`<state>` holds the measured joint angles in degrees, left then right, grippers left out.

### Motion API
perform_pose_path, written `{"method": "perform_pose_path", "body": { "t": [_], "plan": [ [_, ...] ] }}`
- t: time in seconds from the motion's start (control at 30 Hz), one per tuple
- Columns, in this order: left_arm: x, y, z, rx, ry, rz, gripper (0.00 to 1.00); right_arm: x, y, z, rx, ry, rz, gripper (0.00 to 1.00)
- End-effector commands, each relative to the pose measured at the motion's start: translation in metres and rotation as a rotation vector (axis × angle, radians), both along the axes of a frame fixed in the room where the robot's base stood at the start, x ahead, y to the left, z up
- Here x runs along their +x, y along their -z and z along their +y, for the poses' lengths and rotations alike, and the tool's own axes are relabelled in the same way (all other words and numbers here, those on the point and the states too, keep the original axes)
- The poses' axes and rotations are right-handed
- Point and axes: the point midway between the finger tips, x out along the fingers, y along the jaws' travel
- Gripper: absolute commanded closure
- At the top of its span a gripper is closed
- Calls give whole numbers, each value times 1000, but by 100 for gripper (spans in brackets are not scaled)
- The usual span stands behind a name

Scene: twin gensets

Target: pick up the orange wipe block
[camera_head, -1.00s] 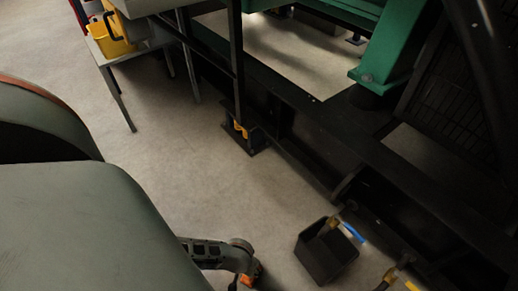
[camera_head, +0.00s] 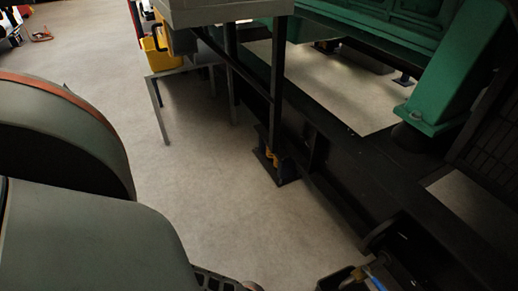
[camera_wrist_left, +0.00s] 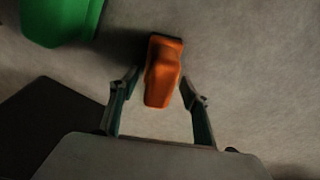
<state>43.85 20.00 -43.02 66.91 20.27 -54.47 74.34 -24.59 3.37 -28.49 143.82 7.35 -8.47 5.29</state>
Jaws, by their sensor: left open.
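The orange wipe block (camera_wrist_left: 163,72) lies on the grey floor in the left wrist view, with its long side pointing toward my palm. My left gripper (camera_wrist_left: 160,84) is open, with one finger on each side of the block's near part. A gap shows between each finger and the block. Whether the fingers are at the block's height is hard to tell. In the head view my left arm fills the left side, only a piece of the wrist end shows at the bottom edge, and the block is not visible. My right gripper is in neither view.
A green object (camera_wrist_left: 60,18) stands left of the block in the wrist view; a dark flat area (camera_wrist_left: 45,128) is lower left. In the head view, a black box (camera_head: 338,281) sits by the black frame (camera_head: 345,200). A grey table leg (camera_head: 158,108) stands beyond open floor.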

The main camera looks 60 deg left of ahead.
Motion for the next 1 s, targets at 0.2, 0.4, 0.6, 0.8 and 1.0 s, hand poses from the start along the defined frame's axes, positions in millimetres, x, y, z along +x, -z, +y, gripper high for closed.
{"method": "perform_pose_path", "body": {
  "t": [0.2, 0.4, 0.6, 0.8, 1.0],
  "plan": [
    [0, 1, 0, 0, 0, 1, 53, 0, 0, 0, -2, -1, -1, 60],
    [-1, 3, -1, -1, 0, 1, 53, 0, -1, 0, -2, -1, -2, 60],
    [-1, 5, -1, -1, -1, 1, 53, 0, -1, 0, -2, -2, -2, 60],
    [-1, 5, 0, 0, 0, 1, 55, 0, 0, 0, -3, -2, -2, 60],
    [-1, 5, 0, 0, 0, 1, 97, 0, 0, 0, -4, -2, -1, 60]
  ]
}}
